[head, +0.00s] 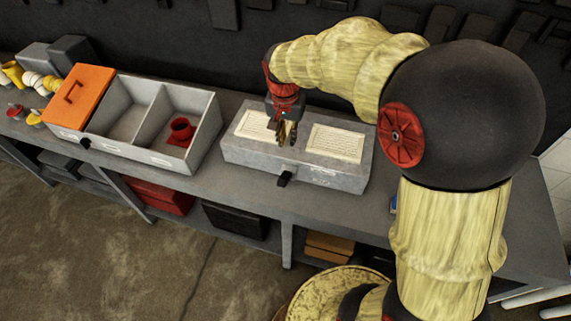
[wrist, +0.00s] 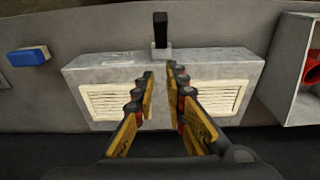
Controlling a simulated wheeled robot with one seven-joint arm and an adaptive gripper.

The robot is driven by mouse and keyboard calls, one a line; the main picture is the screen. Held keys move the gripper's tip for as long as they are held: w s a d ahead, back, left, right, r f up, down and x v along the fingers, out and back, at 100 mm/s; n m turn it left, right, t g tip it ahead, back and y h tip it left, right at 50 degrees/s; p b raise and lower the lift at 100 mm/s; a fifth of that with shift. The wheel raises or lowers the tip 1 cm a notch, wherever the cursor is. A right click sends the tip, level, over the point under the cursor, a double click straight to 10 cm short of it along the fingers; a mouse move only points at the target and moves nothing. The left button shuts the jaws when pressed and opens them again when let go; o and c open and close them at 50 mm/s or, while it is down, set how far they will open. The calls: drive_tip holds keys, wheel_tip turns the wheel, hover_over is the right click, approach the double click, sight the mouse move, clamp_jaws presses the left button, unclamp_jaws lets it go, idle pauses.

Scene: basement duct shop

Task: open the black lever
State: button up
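The black lever (head: 285,178) sticks out from the front face of a grey metal box (head: 240,157) on the bench. In the wrist view the black lever (wrist: 160,28) stands at the middle of the box's far edge, beyond my fingertips. My gripper (head: 287,143) hangs over the top of the box between its two cream louvred panels, behind the lever in the head view. In the wrist view the fingers of my gripper (wrist: 161,70) are apart with nothing between them. They do not appear to touch the lever.
Left of the box stands a grey bin (head: 150,115) with an orange lid (head: 82,97) and a red fitting (head: 181,132) inside. A blue block (wrist: 29,56) lies on the bench beside the box. Bare bench lies in front of the box.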

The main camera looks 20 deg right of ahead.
drive_tip(key=shift+w, duration=0.15)
drive_tip(key=shift+c, duration=0.5)
clamp_jaws()
hover_over(286, 175)
drive_tip(key=w+d, duration=0.1)
drive_tip(key=w, duration=0.1)
drive_tip(key=f, duration=1)
drive_tip(key=shift+s+d+f+b, duration=0.1)
drive_tip(key=shift+s+b, duration=0.1)
drive_tip(key=shift+b, duration=0.15)
drive_tip(key=shift+s+a+f, duration=0.25)
drive_tip(key=shift+s+f, duration=0.05)
drive_tip(key=shift+f, duration=0.15)
drive_tip(key=shift+s+a+f, duration=0.2)
drive_tip(key=shift+s+f, duration=0.05)
drive_tip(key=shift+f, duration=0.2)
drive_tip(key=shift+s+a+f, duration=0.3)
drive_tip(key=shift+s+f, duration=0.1)
drive_tip(key=shift+f, duration=0.15)
drive_tip(key=shift+f+b, duration=0.1)
drive_tip(key=shift+b, duration=0.3)
drive_tip(key=shift+s+a+f+b, duration=0.15)
drive_tip(key=shift+s+b, duration=0.1)
drive_tip(key=shift+b, duration=0.4)
